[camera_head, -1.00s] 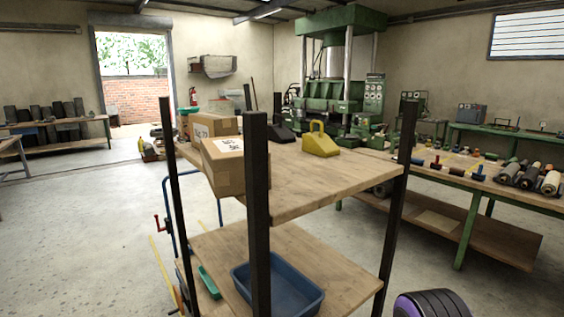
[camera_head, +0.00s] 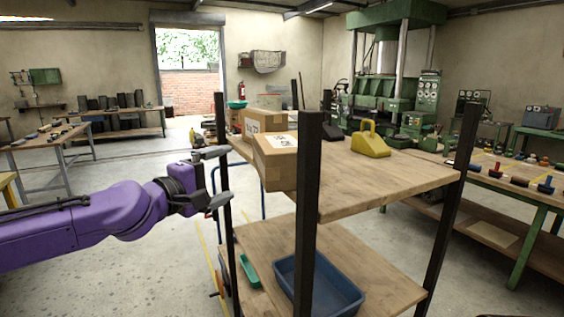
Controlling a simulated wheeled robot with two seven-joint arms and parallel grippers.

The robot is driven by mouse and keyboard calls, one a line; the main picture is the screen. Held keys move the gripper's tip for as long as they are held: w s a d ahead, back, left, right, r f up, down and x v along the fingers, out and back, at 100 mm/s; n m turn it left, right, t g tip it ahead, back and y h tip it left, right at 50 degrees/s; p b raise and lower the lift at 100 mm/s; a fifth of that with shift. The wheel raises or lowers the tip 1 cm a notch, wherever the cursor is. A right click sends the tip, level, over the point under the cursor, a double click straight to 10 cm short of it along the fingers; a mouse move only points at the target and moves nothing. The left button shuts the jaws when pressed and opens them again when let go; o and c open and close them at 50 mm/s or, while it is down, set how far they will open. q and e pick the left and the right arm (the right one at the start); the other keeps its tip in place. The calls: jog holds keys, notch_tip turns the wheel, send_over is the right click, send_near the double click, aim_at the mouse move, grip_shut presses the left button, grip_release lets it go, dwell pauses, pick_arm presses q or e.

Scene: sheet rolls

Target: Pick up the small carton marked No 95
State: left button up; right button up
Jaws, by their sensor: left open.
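Two brown cartons stand at the left end of the cart's wooden top shelf (camera_head: 390,178). The nearer carton (camera_head: 275,172) has a white label on its top; its print is too small to read surely. The farther carton (camera_head: 268,117) stands just behind it, with a label on its side whose number I cannot read surely. My purple left arm comes in from the left. Its gripper (camera_head: 226,174) is open and empty, left of the cartons by the cart's dark left post, apart from both cartons. My right gripper is out of view.
Dark upright posts (camera_head: 308,220) rise at the cart's corners, one just right of the nearer carton. A yellow weight-like block (camera_head: 370,145) sits farther back on the shelf. A blue bin (camera_head: 335,290) and a green tray (camera_head: 250,271) are on the lower shelf.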

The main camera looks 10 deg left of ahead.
aim_at(258, 157)
pick_arm(q)
jog(key=x, duration=0.3)
jog(key=p+x, duration=0.1)
jog(key=x, duration=0.2)
jog(key=r+p+x, duration=0.1)
jog(key=x, duration=0.3)
jog(key=shift+s+d, duration=0.1)
jog(key=shift+d, duration=0.3)
jog(key=shift+w+d+f, duration=0.15)
jog(key=shift+w, duration=0.15)
jog(key=shift+s, duration=0.15)
jog(key=c, duration=1.5)
jog(key=shift+r, duration=0.3)
jog(key=shift+c, duration=0.8)
